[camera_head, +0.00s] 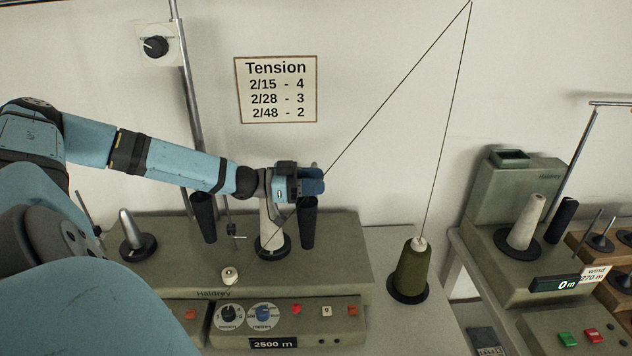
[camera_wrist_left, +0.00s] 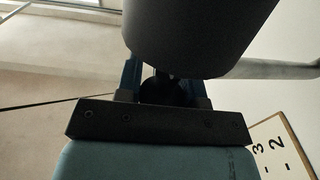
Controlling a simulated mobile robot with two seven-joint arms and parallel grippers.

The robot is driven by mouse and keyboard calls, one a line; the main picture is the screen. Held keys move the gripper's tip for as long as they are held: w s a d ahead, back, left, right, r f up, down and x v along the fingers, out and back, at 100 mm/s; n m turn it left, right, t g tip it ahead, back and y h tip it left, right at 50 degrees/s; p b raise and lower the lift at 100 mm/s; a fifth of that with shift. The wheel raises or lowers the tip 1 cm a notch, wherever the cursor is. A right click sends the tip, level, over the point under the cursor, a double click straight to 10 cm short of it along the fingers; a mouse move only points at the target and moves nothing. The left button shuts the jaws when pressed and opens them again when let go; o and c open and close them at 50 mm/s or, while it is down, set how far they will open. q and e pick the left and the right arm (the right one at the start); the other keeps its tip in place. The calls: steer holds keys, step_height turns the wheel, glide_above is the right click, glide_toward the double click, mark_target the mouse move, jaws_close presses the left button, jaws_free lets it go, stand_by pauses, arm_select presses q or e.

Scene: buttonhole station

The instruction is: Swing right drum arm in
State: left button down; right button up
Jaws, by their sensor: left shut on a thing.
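The right drum arm carries a black drum (camera_head: 308,226), which hangs upright just right of the pale cone (camera_head: 267,228) on the winder. A narrow gap shows between drum and cone in the head view. My left gripper (camera_head: 312,182) is at the top of this drum and is shut on the drum arm. In the left wrist view the dark drum (camera_wrist_left: 200,35) looms large, and a dark part sits between the fingers (camera_wrist_left: 162,88). The gripper hides the arm's upper end. My right gripper is not in view.
The winder (camera_head: 335,258) has another black drum (camera_head: 204,218) and an empty spindle cone (camera_head: 130,232) at left. Dark yarn runs from a green cone (camera_head: 413,270) up and down past my gripper. A second winder (camera_head: 510,185) stands right. The tension sign (camera_head: 277,90) hangs behind.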

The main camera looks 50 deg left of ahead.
arm_select(q)
steer(key=c, duration=0.8)
jaws_free()
step_height(320, 180, up, 20)
